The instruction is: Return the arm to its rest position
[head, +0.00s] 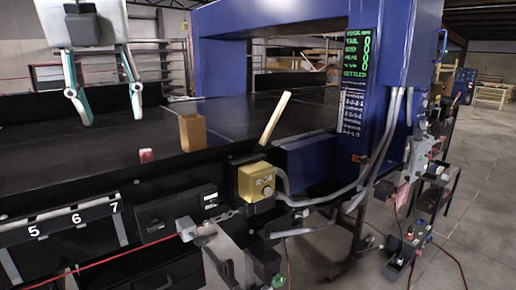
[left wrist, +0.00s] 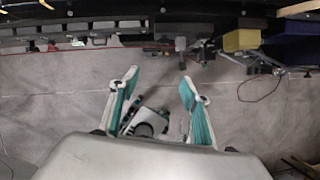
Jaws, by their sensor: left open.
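My left gripper (head: 110,112) hangs over the left part of the black conveyor belt (head: 75,150), its two teal-lined fingers spread apart with nothing between them. In the left wrist view the same gripper (left wrist: 158,84) is open and empty, with grey floor and dark equipment beyond the fingers. A brown block (head: 192,132) stands upright near the belt's front edge, to the right of the gripper and apart from it. My right gripper does not show in either view.
A blue detector arch (head: 222,65) spans the belt, with a green-lit display (head: 361,50) on its right post. A pale slanted bar (head: 275,118) rises near the front edge, above a yellow box (head: 256,181). Cables and a cluttered stand (head: 432,175) are at right; open floor lies beyond.

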